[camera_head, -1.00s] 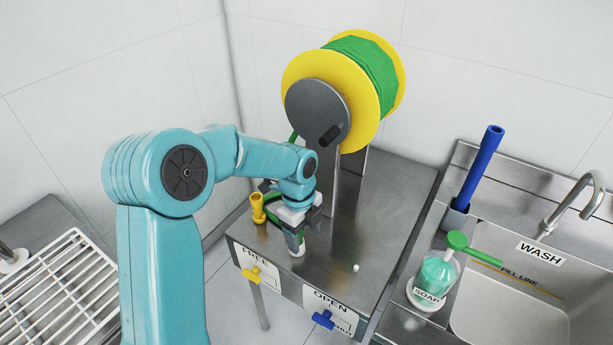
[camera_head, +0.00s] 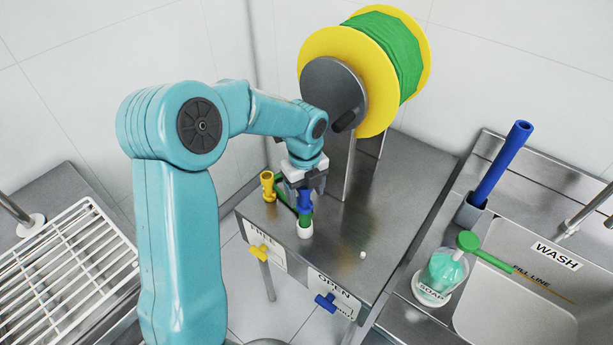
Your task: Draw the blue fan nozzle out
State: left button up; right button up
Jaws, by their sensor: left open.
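A short blue piece (camera_head: 304,198), which looks like the blue fan nozzle, stands upright on the steel table, with a green part (camera_head: 305,219) below it and a white ring (camera_head: 305,232) at the bottom. My left gripper (camera_head: 304,190) is open above and around the top of the blue piece, fingers pointing down. It hides the top of the piece, and I cannot tell whether a finger touches it. My right gripper is not in view.
A yellow nozzle (camera_head: 267,185) stands left of the gripper. A yellow reel with green hose (camera_head: 395,50) stands behind. The table's front carries a yellow lever (camera_head: 258,252) and a blue lever (camera_head: 325,301). A soap bottle (camera_head: 440,275) and blue tube (camera_head: 503,160) are at right.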

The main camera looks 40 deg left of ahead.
pick_arm(q)
jog(key=shift+f, duration=0.5)
jog(key=shift+s+f, duration=0.15)
jog(key=shift+s, duration=0.05)
jog(key=shift+w, duration=0.1)
jog(key=shift+w+f, duration=0.1)
jog(key=shift+w, duration=0.05)
jog(key=c, duration=1.1)
jog(key=shift+o, duration=1.3)
jog(key=c, duration=0.4)
